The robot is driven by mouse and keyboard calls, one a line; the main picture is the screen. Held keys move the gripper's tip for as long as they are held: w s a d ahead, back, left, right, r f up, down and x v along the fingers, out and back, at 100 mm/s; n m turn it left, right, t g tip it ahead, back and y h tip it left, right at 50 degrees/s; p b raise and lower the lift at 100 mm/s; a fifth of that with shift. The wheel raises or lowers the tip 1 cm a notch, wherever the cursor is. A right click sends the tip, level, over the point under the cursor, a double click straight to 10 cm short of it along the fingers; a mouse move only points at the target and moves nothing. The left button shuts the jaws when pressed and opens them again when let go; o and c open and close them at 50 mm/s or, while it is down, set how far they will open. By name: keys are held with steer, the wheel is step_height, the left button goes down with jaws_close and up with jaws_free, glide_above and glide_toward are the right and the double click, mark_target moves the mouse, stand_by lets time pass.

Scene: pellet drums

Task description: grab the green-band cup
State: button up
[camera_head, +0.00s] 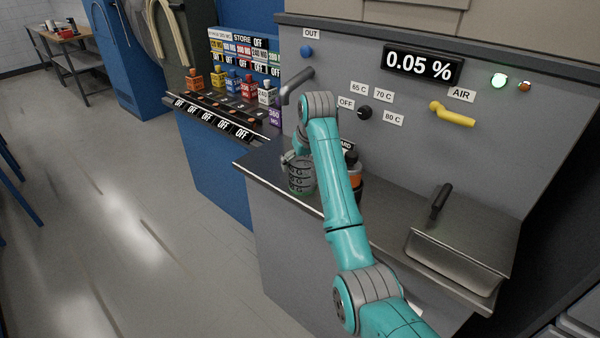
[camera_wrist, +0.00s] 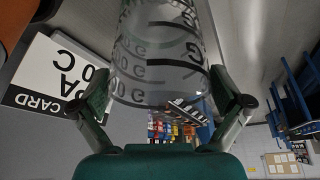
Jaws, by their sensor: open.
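The cup (camera_head: 301,176) stands on the counter near its left front edge, partly behind my arm. It is clear with dark markings, and a hint of green shows low on it. My gripper (camera_wrist: 166,98) is open, with one finger on each side of the cup. I cannot tell whether the fingers touch it. In the head view my wrist hides most of the gripper.
A dark bottle with an orange part (camera_head: 353,172) stands just right of the cup, behind my arm. A white card (camera_wrist: 48,75) shows left in the wrist view. A metal lidded box (camera_head: 460,250) is at the counter's right. A spout (camera_head: 296,85) sits above the cup.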

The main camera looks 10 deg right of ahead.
steer(key=shift+w+f, duration=0.2)
steer(key=shift+f, duration=0.25)
steer(key=shift+s, duration=0.1)
steer(key=c, duration=1)
